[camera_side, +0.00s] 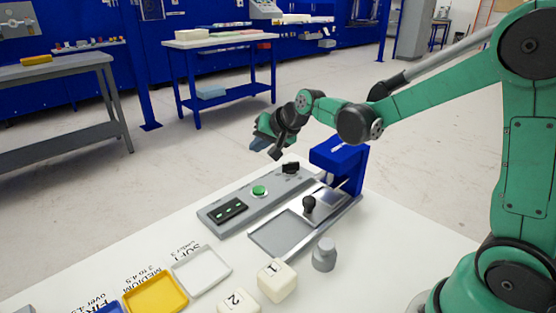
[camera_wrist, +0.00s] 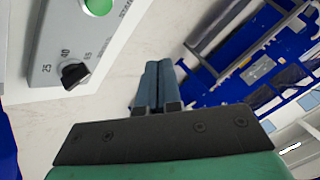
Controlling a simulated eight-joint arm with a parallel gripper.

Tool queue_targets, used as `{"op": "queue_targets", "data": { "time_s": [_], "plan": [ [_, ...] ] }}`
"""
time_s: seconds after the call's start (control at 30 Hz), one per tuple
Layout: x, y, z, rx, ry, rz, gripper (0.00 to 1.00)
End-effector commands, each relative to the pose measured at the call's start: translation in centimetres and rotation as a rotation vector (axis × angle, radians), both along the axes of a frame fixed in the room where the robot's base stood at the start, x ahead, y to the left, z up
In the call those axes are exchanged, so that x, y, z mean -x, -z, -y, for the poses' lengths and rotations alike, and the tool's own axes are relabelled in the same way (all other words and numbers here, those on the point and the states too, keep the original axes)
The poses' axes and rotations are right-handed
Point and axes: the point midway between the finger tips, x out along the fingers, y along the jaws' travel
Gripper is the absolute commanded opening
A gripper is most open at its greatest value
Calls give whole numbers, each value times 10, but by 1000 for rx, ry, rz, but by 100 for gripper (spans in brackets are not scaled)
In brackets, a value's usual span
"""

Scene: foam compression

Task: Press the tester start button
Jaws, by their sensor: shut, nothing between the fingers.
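The tester's grey control panel (camera_side: 228,212) lies on the white table. Its round green start button (camera_side: 259,190) sits between a dark display with green marks (camera_side: 228,211) and a black knob (camera_side: 291,167). In the wrist view the green button (camera_wrist: 98,6) is cut off at the top edge, and the black knob (camera_wrist: 74,74) shows beside numbers. My gripper (camera_side: 264,147) is shut and empty. It is raised above and beyond the panel's knob end, apart from the button. In the wrist view its closed fingers (camera_wrist: 157,82) point away from the panel, over the floor.
The blue tester frame (camera_side: 345,160) stands right of the panel, with a metal plate (camera_side: 283,235) before it. Two numbered foam cubes (camera_side: 277,280), a grey weight (camera_side: 324,256), a white tray (camera_side: 201,270) and a yellow tray (camera_side: 155,292) are nearer.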

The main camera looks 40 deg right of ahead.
Motion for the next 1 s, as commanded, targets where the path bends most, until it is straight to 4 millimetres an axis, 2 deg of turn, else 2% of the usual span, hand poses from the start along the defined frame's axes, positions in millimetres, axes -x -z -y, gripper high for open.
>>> {"op": "queue_targets", "data": {
  "time_s": [0.4,0.6,1.0],
  "plan": [
    [0,55,0,1,-1,0,0],
    [0,75,0,1,-1,0,0],
    [0,83,0,1,-1,0,0]
  ]
}}
